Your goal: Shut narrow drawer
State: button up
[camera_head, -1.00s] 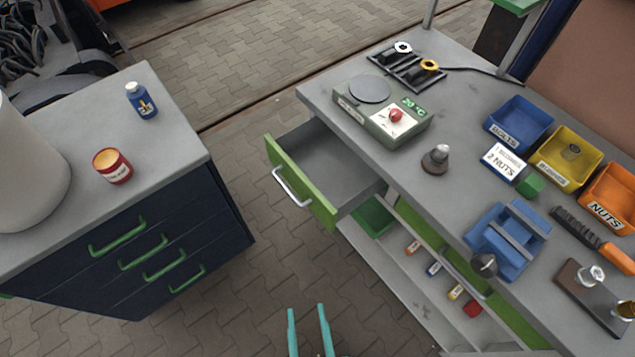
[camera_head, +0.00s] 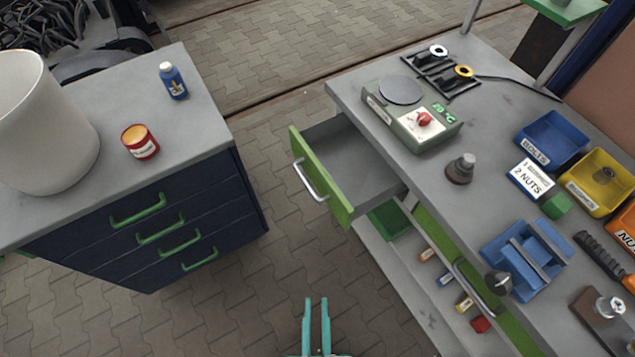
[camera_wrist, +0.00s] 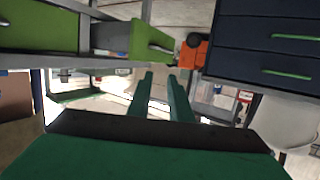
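The narrow drawer stands pulled out of the left end of the grey workbench, its green front (camera_head: 318,179) and silver handle (camera_head: 309,181) facing left. Its grey inside looks empty. In the wrist view, the drawer's green front (camera_wrist: 146,40) shows beyond and above the fingers. My gripper (camera_head: 315,302) has two teal fingers at the bottom of the head view, below the drawer front and apart from it. In the wrist view, the fingers (camera_wrist: 159,76) are slightly parted with nothing between them.
A wide green drawer (camera_head: 435,238) is shut under the same bench (camera_head: 440,215), above a shelf with small items. A dark blue cabinet (camera_head: 95,232) with green handles stands at left, bearing a white container, a red tin and a blue bottle. Paved floor lies between.

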jog(key=w+a+r+m+t, duration=0.1)
jog(key=w, duration=0.1)
jog(key=w+a+r+m+t, duration=0.1)
jog(key=w+m, duration=0.1)
jog(key=w+a+r+m+t+h, duration=0.1)
jog(key=m+t, duration=0.1)
jog(key=shift+w, duration=0.4)
grip_shut()
jog(key=w+f+m+g+h, duration=0.3)
jog(key=w+m+h, duration=0.6)
jog(key=m+h, duration=0.75)
jog(key=m+g+y, duration=0.2)
jog(key=m+g, duration=0.5)
jog(key=m, duration=0.2)
send_near(338, 209)
jog(key=shift+n, duration=0.25)
jog(key=x, duration=0.6)
jog(key=shift+w+d, duration=0.2)
